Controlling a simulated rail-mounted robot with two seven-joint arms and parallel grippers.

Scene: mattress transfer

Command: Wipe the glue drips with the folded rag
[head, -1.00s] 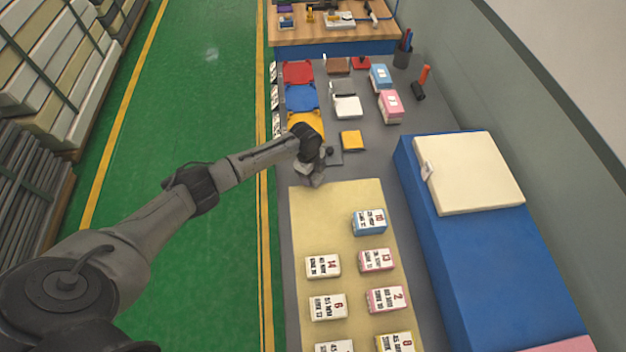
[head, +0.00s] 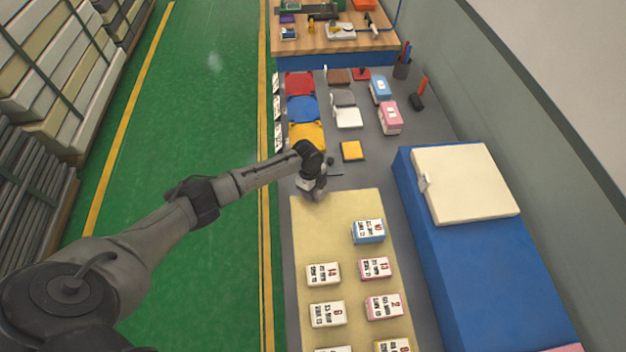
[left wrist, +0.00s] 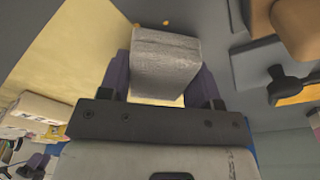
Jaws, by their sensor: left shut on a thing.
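My left gripper (head: 312,192) is over the far left corner of the cream sheet (head: 340,225) in the head view. In the left wrist view its two dark fingers (left wrist: 165,88) are shut on a grey folded rag (left wrist: 166,62). Small amber glue drips (left wrist: 166,22) show just beyond the rag, on the grey surface by the sheet's edge. I cannot tell whether the rag touches the surface. My right gripper is not in view.
Several labelled blocks (head: 368,231) stand on the cream sheet. Coloured pads (head: 302,110) and a yellow block (head: 352,150) lie beyond the gripper. A black-handled tool (left wrist: 285,84) lies close by. A blue mattress (head: 450,260) with a cream slab (head: 466,184) is to the right.

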